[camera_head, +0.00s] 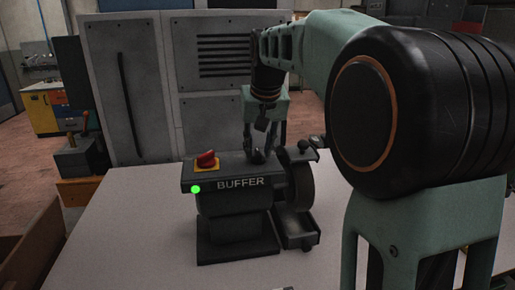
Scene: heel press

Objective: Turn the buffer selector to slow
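The buffer (233,218) is a dark bench machine with "BUFFER" lettered on its front, standing on the pale table. A red selector knob (206,159) sits on a yellow plate at the left of its top. Its setting marks are too small to read. My gripper (262,152) points down at the back of the buffer's top, to the right of the knob and apart from it. The fingertips are small and dark, partly lost against the machine, so I cannot tell their opening or any contact with the housing.
A bright green dot (196,189) shows at the buffer's front left edge. A wheel (300,187) and a small tray (297,233) are on its right side. Grey cabinets (130,90) stand behind. The table (130,235) is clear left of the buffer. My arm blocks the right side.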

